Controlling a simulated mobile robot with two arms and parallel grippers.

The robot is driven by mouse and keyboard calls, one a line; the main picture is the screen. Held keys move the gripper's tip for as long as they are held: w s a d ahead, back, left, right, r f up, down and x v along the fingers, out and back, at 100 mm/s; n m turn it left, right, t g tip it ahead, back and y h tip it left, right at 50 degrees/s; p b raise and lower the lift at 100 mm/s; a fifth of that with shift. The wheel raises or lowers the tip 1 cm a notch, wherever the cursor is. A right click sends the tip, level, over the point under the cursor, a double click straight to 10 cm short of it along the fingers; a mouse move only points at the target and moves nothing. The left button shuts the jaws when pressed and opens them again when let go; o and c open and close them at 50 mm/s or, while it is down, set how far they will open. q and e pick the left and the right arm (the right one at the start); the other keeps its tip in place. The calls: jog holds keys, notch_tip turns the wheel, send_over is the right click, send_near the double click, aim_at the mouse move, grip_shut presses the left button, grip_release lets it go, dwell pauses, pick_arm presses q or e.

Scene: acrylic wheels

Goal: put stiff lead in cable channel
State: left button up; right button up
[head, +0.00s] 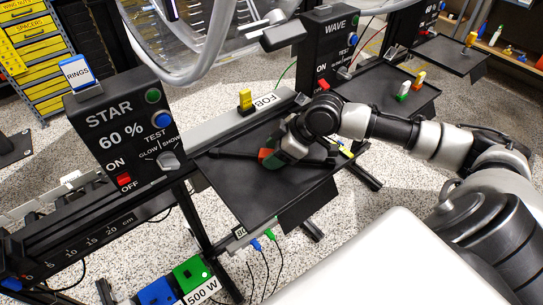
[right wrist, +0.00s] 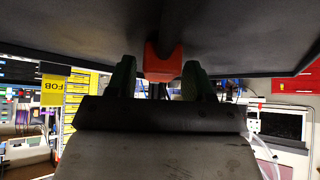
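My right gripper (head: 281,153) is low over a black tray (head: 225,178) in the middle of the head view. A red-orange block (head: 265,155) is at its fingertips. A thin dark bar (head: 232,153), perhaps the stiff lead, lies along the tray and runs left from the block. I cannot clearly identify the cable channel. My left gripper is not in view.
A black STAR box (head: 122,130) stands left of the tray and a WAVE box (head: 327,45) behind it. A yellow piece (head: 246,99) stands on the grey strip (head: 220,127) at the tray's back edge. The tray's front left is bare.

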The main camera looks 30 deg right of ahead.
jog(key=c, duration=0.8)
jog(key=shift+c, duration=0.2)
jog(key=shift+r, duration=0.15)
jog(key=shift+r, duration=0.25)
notch_tip(320, 180, up, 4)
jog(key=shift+f+p, duration=0.25)
jog(key=shift+p, duration=0.1)
jog(key=s+d+r+p, duration=0.3)
jog(key=s+d+r, duration=0.2)
jog(key=s, duration=0.5)
jog(key=shift+s+d+r, duration=0.15)
jog(key=shift+d+r, duration=0.05)
jog(key=shift+r, duration=0.7)
